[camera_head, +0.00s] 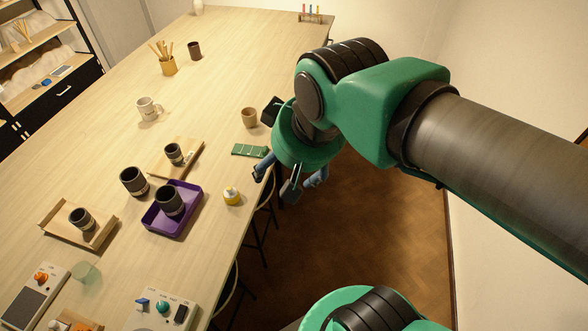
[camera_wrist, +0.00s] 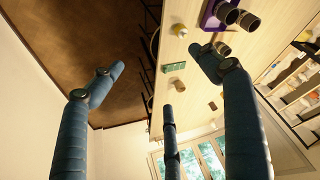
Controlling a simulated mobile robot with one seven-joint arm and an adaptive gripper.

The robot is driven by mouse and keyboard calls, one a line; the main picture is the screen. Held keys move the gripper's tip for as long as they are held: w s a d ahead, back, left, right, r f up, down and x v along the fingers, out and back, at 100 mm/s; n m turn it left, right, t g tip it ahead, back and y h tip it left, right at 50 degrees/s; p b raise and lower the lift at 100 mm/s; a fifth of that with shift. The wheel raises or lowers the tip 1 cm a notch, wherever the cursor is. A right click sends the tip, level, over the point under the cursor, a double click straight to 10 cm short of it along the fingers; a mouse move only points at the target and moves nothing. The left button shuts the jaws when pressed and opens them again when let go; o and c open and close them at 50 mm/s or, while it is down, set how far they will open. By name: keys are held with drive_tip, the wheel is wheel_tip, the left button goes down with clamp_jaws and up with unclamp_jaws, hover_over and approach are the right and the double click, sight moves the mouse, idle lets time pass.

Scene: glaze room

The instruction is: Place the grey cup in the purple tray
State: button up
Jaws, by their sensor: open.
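The purple tray (camera_head: 160,226) lies on the long table, left of my gripper in the head view. A dark grey cup (camera_head: 170,200) stands in it. A similar dark grey cup (camera_head: 133,181) stands on the table just left of the tray. I cannot tell which one the task means. In the wrist view the tray (camera_wrist: 208,20) shows at the top, with two dark cups near it. My gripper (camera_head: 290,180) is open and empty, its fingers spread, beyond the table's right edge and apart from the cups.
Small dark cups stand on two wooden trays (camera_head: 103,237). A yellow bottle (camera_head: 232,197), green palette (camera_head: 249,151) and tan cup (camera_head: 249,117) sit near the right edge. A white mug (camera_head: 148,108), brush holder (camera_head: 168,66) and brown cup (camera_head: 194,50) stand farther back. Devices occupy the front.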

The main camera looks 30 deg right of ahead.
drive_tip(key=shift+s+d+f, duration=0.15)
drive_tip(key=shift+s+d, duration=0.05)
drive_tip(key=shift+s, duration=0.4)
drive_tip(key=shift+s+d+f, duration=0.1)
drive_tip(key=shift+s+d, duration=0.05)
drive_tip(key=shift+s, duration=0.4)
wheel_tip(320, 180, down, 4)
drive_tip(key=b, duration=0.4)
drive_tip(key=shift+f, duration=0.25)
